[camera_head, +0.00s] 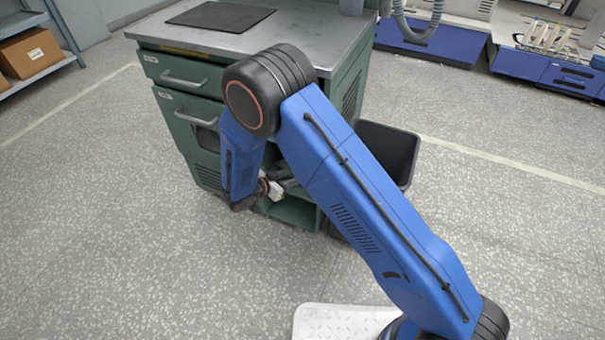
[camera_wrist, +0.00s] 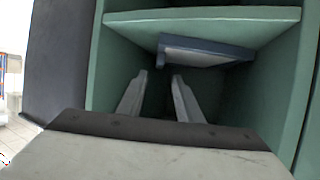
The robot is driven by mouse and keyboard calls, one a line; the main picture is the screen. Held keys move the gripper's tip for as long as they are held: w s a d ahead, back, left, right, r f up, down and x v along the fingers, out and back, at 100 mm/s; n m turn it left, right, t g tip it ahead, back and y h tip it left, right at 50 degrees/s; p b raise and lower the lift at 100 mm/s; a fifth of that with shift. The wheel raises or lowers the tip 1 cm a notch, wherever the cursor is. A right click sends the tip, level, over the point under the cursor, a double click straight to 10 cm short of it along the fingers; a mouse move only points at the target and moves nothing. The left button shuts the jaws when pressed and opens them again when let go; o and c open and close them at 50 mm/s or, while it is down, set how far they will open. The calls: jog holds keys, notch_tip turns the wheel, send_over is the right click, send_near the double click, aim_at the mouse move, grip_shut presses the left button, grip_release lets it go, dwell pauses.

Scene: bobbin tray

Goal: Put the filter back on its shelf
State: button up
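In the wrist view, a flat panel with a dark blue frame and grey face, likely the filter (camera_wrist: 207,52), sits tilted inside a green compartment, just below a green shelf board (camera_wrist: 200,15). My gripper (camera_wrist: 161,76) points into this compartment. Its two fingers are apart with nothing between them, and the panel is beyond the tips and to their upper right. I cannot tell what the panel rests on. In the head view, my forearm hides most of the gripper at the cabinet's low open bay (camera_head: 292,212), and the filter cannot be made out.
The green cabinet (camera_head: 180,72) has drawers and a metal top with a dark mat (camera_head: 220,16). A dark bin (camera_head: 388,150) stands at its right. The compartment's side walls (camera_wrist: 285,90) are close around my gripper. The floor in front is clear.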

jog(key=shift+v, duration=1.75)
